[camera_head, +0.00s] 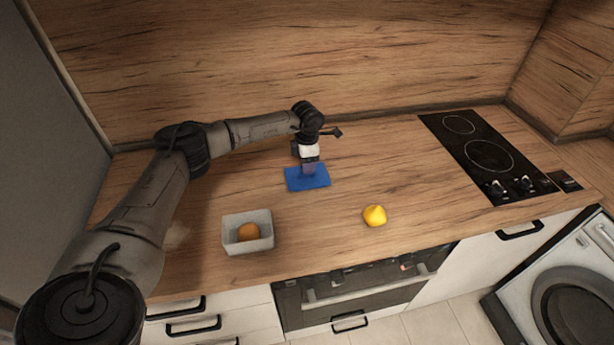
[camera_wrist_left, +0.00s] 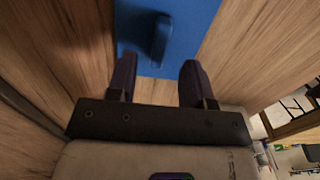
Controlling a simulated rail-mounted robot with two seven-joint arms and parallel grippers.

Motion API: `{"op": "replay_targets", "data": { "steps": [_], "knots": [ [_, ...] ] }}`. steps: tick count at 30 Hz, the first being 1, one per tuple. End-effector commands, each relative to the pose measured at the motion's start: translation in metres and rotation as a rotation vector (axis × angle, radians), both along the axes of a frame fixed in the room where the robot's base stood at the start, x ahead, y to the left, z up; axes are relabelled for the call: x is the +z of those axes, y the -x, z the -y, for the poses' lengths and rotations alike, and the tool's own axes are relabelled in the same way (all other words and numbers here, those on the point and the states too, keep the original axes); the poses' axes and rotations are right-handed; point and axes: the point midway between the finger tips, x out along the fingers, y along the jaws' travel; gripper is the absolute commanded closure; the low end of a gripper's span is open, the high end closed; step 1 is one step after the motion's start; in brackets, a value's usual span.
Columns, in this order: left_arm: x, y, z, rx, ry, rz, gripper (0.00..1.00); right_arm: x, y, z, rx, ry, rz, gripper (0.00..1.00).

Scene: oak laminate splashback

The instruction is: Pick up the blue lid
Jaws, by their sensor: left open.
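The blue lid (camera_head: 306,182) lies flat on the wooden counter, toward the back middle. In the left wrist view the lid (camera_wrist_left: 190,30) shows at the top, with a raised blue handle (camera_wrist_left: 160,40) on it. My left gripper (camera_head: 308,172) is above the lid, pointing down. In the wrist view its two fingers (camera_wrist_left: 158,80) are apart, with nothing between the tips, and the handle lies just beyond them. In the head view the arm hides part of the lid and its handle. My right gripper is not in view.
A white open container (camera_head: 262,217) with an orange (camera_head: 248,232) inside stands at the front left of the counter. A yellow lemon-like fruit (camera_head: 375,216) lies near the front edge. A black hob (camera_head: 478,152) is at the right. The counter between the lid and the hob is clear.

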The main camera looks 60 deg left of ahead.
Motion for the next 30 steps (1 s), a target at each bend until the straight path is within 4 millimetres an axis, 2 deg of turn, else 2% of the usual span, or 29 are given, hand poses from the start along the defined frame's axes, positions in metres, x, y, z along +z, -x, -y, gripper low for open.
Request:
{"op": "replay_targets", "data": {
  "steps": [6,14,27,30],
  "knots": [
    [-0.030,-0.001,0.000,0.001,0.000,-0.002,0.53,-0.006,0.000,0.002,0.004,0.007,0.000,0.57],
    [-0.034,-0.001,-0.001,0.000,0.000,0.001,0.53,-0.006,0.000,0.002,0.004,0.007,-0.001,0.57],
    [-0.034,-0.001,-0.001,0.000,0.001,0.000,0.93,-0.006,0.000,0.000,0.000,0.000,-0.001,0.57],
    [-0.034,-0.001,-0.001,0.000,0.001,0.000,1.00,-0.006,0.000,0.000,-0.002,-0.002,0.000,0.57]
  ]
}}
